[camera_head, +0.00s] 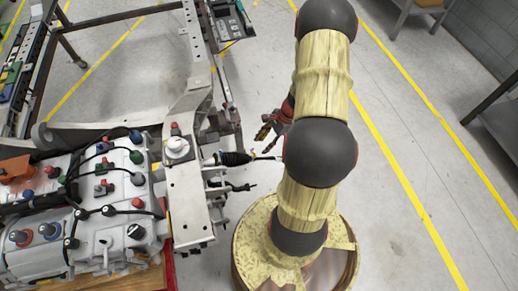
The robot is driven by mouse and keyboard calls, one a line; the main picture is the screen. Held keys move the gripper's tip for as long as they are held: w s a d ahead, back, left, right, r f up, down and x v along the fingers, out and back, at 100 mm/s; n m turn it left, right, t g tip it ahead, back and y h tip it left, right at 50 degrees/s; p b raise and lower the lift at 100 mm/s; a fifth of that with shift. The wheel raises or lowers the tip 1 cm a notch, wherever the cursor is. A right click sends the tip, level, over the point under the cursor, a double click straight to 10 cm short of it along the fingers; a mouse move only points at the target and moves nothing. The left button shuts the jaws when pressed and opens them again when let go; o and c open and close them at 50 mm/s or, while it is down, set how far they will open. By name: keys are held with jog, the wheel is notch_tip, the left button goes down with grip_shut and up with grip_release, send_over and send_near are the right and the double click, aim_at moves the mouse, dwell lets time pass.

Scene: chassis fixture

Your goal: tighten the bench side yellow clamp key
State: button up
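My gripper (267,137) shows only in part, left of my arm's middle joint, beyond the right side of the chassis frame (186,205). Its dark and red body is mostly hidden behind my arm. A small yellowish piece shows at its tip; I cannot tell whether it is a finger pad or something held. It appears apart from the frame rail. I cannot make out a yellow clamp key for certain. A small yellow spot (157,166) shows on the frame's left edge beside the bench side, too small to identify.
A black ribbed boot with a thin rod (235,158) juts from the frame towards my arm. Left stands a grey block with coloured knobs and black cables (118,185) on a bench. A dark rack (48,50) is top left. Open floor (420,150) lies to the right.

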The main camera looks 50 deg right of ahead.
jog(key=v, duration=0.5)
jog(key=shift+s+d+r, duration=0.1)
jog(key=shift+d+r, duration=0.1)
jog(key=shift+r, duration=0.1)
dwell(0.4)
jog(key=s+a+r+n+t+h, duration=0.1)
jog(key=a+r+n, duration=0.6)
jog(key=r, duration=0.5)
jog(key=s+a+r+n+t+h, duration=0.1)
jog(key=s+a+r+n+h, duration=0.1)
jog(key=a+r+n, duration=0.6)
jog(key=s+a+r+n+h, duration=0.1)
jog(key=a+r+n, duration=0.7)
jog(key=a+r, duration=0.5)
jog(key=shift+s+a+r+t+h, duration=0.3)
jog(key=shift+r+t, duration=0.1)
jog(key=shift+r, duration=1.6)
